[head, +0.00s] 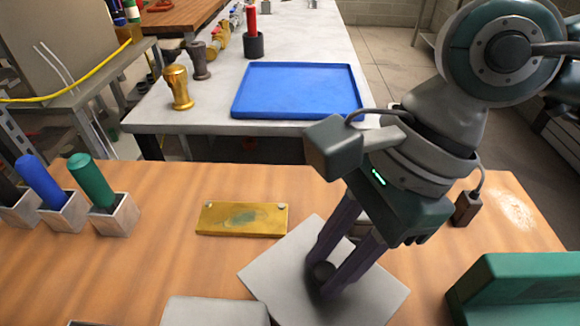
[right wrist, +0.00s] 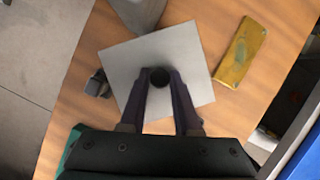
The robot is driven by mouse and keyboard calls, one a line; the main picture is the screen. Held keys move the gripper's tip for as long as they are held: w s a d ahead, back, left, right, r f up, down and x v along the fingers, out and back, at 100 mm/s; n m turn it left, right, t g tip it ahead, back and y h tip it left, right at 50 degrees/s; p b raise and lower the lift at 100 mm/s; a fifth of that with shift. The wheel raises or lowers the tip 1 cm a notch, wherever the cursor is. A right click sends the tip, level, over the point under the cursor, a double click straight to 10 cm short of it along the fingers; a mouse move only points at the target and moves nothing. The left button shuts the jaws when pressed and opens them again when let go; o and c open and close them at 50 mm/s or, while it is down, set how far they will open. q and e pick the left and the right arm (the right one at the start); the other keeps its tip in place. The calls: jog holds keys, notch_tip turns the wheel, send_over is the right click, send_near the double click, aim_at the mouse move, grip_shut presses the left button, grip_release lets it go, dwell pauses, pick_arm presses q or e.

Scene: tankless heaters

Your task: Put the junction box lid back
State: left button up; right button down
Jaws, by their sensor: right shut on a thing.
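The lid is a flat, light grey square plate (head: 290,272) with a round black knob (head: 323,271) in its middle. My right gripper (head: 326,278) comes down from above with its two fingers shut on the knob. In the right wrist view the lid (right wrist: 190,45) lies across the fingertips (right wrist: 160,80), with the knob between them. I cannot tell whether the plate touches the table or hangs just above it. A light grey box-like thing (head: 215,312), perhaps the junction box, is cut off at the bottom edge, beside the lid's lower left. My left gripper is not in view.
A yellow plate (head: 242,219) lies on the wooden table behind the lid. Blue (head: 40,182) and green (head: 91,181) cylinders stand in holders at left. A blue tray (head: 297,91) sits on the far table.

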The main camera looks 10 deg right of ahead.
notch_tip(320, 180, down, 6)
jog(key=shift+r+b, duration=0.1)
jog(key=shift+b, duration=0.2)
jog(key=shift+f, duration=0.25)
jog(key=c, duration=0.6)
grip_release()
jog(key=shift+r, duration=0.1)
